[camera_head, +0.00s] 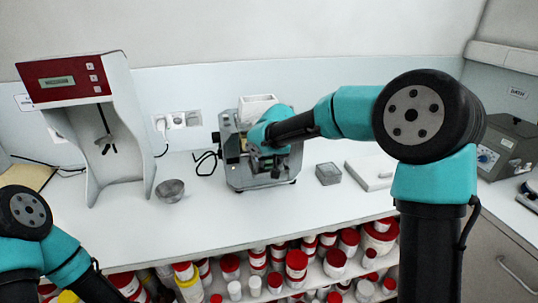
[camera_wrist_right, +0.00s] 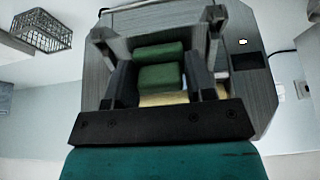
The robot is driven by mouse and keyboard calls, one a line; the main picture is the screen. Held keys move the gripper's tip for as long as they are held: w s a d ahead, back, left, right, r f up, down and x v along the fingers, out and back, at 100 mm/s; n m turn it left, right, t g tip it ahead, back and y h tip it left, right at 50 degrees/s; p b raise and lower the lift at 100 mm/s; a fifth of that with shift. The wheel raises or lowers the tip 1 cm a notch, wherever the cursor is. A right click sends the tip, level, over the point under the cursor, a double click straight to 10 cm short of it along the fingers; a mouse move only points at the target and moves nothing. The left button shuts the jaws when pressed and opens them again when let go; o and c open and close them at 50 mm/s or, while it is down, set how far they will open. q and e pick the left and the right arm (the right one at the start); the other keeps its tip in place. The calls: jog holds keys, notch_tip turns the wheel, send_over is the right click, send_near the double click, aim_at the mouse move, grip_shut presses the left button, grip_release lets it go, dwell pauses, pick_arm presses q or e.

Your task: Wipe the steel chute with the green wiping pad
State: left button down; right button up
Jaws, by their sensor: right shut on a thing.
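The steel mill (camera_head: 232,150) stands in the middle of the bench, with a white hopper (camera_head: 258,106) on top. My right gripper (camera_head: 268,162) is in front of it and hides much of its front. In the right wrist view, my right gripper (camera_wrist_right: 162,70) is shut on the green wiping pad (camera_wrist_right: 162,77), which has a yellowish layer below it. A second green patch shows just beyond the pad. The mill's grey steel (camera_wrist_right: 250,95) fills the space behind the fingers. I cannot make out the chute separately, or whether the pad touches it. My left gripper is out of view.
A red-and-grey machine (camera_head: 70,82) stands at the left, with a small grey bowl (camera_head: 170,190) beside it. A small mesh basket (camera_head: 328,174) and a white slab (camera_head: 370,172) lie right of the mill. Red-lidded jars (camera_head: 297,262) fill the shelf below. The front bench strip is clear.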

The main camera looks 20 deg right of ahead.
jog(key=shift+s+f, duration=0.15)
jog(key=shift+s, duration=0.05)
jog(key=shift+w+r, duration=0.35)
jog(key=shift+w, duration=0.3)
jog(key=shift+w+r, duration=0.35)
jog(key=shift+w, duration=0.35)
jog(key=shift+w+r, duration=0.35)
jog(key=shift+w, duration=0.3)
jog(key=shift+s+f, duration=0.4)
jog(key=shift+s, duration=0.25)
jog(key=shift+s+f, duration=0.35)
jog(key=shift+s, duration=0.35)
jog(key=shift+s+f, duration=0.4)
jog(key=shift+s, duration=0.25)
jog(key=shift+w+r, duration=0.35)
jog(key=shift+w, duration=0.35)
jog(key=shift+w+r, duration=0.35)
jog(key=shift+w, duration=0.3)
jog(key=shift+w+r, duration=0.35)
jog(key=shift+w, duration=0.35)
